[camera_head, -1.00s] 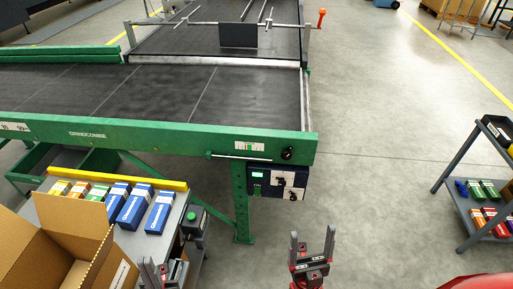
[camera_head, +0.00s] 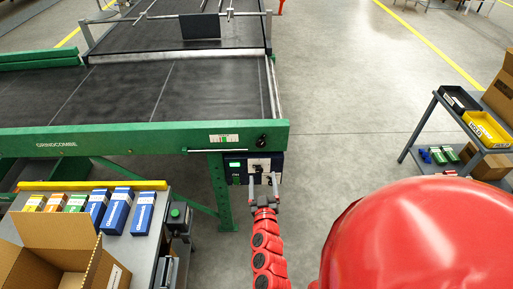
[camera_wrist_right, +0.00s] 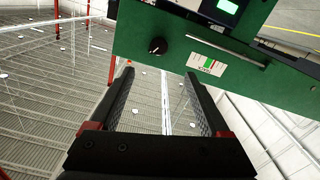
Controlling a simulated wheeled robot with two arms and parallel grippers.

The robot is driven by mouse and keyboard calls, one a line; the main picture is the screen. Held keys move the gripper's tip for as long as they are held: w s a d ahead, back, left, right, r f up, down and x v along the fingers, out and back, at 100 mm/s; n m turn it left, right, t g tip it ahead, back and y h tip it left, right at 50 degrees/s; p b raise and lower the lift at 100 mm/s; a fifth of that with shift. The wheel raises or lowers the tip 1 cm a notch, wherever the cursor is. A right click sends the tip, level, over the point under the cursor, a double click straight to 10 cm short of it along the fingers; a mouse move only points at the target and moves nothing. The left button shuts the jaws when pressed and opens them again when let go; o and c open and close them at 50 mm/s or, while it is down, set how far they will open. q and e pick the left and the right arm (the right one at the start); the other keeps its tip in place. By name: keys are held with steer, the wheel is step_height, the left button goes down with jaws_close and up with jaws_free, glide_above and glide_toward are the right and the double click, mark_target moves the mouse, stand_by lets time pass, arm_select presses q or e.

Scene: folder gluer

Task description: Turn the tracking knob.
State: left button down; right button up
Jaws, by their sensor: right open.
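The tracking knob is a small black round knob (camera_head: 262,140) on the right end of the green beam (camera_head: 150,137), beside a white scale with a green mark (camera_head: 224,138). In the right wrist view the knob (camera_wrist_right: 158,45) and the scale (camera_wrist_right: 207,63) appear on the green panel, ahead of the fingers. My right gripper (camera_head: 264,183) is open and empty. In the head view it overlaps the control box below the beam; in the wrist view its fingers (camera_wrist_right: 158,98) are apart from the knob. My left gripper is not in view.
A dark control box with a green display (camera_head: 236,165) hangs under the beam. At lower left, a grey table (camera_head: 145,245) holds boxed goods and an open carton (camera_head: 60,250). A shelf cart (camera_head: 425,130) stands right. Floor between is clear.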

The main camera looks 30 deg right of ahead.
mark_target(261, 145)
steer(key=x, duration=1.4)
steer(key=shift+w+d+r, duration=0.1)
steer(key=shift+w+d, duration=0.3)
steer(key=shift+w, duration=0.05)
steer(key=c, duration=1.3)
jaws_close()
